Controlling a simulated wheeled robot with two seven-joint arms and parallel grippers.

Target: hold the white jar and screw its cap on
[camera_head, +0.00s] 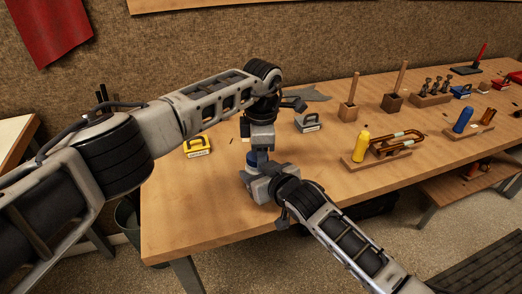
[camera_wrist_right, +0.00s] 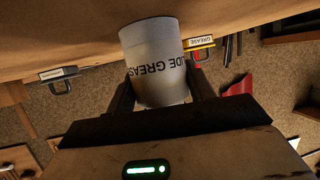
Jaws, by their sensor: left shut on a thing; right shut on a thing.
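My right gripper (camera_wrist_right: 162,95) is shut on the white jar (camera_wrist_right: 157,62), one dark finger on each side of it. Dark letters on the jar read in part "DE GREAS". In the head view my right gripper (camera_head: 258,183) is low over the table's near left part, and its arm mostly hides the jar. My left gripper (camera_head: 257,149) points down directly above it, shut on a small dark blue piece (camera_head: 257,159) that looks like the cap. Whether the cap touches the jar cannot be told. The wrist view does not show the left gripper.
On the table (camera_head: 220,210) a yellow case (camera_head: 197,146) stands left of the grippers and a grey case (camera_head: 308,123) behind right. The near left tabletop is clear.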

